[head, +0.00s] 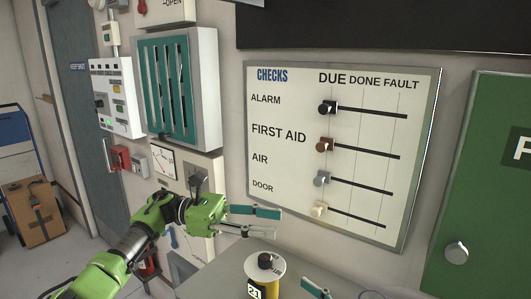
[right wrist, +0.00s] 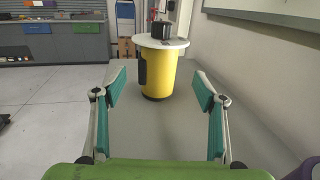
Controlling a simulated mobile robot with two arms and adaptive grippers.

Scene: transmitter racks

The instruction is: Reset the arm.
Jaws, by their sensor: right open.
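My left arm (head: 125,245), green and grey, comes in from the left in the head view. My left gripper (head: 262,221) points right, in front of the wall below the checks board. Its two fingers are apart with nothing visible between them. My right gripper shows in the right wrist view (right wrist: 159,88) with its teal-padded fingers wide apart and empty. In the head view only part of it shows at the bottom edge. A yellow cylinder (right wrist: 160,72) with a pale round top and black knob (right wrist: 162,30) stands beyond the right fingers, apart from them.
The yellow cylinder (head: 264,278) stands on a grey surface (head: 225,272). Behind are the checks board (head: 290,200) with several sliders, a teal-fronted wall box (head: 205,75) and a green cabinet (head: 480,190). A cart with a brown box (head: 32,212) stands far left.

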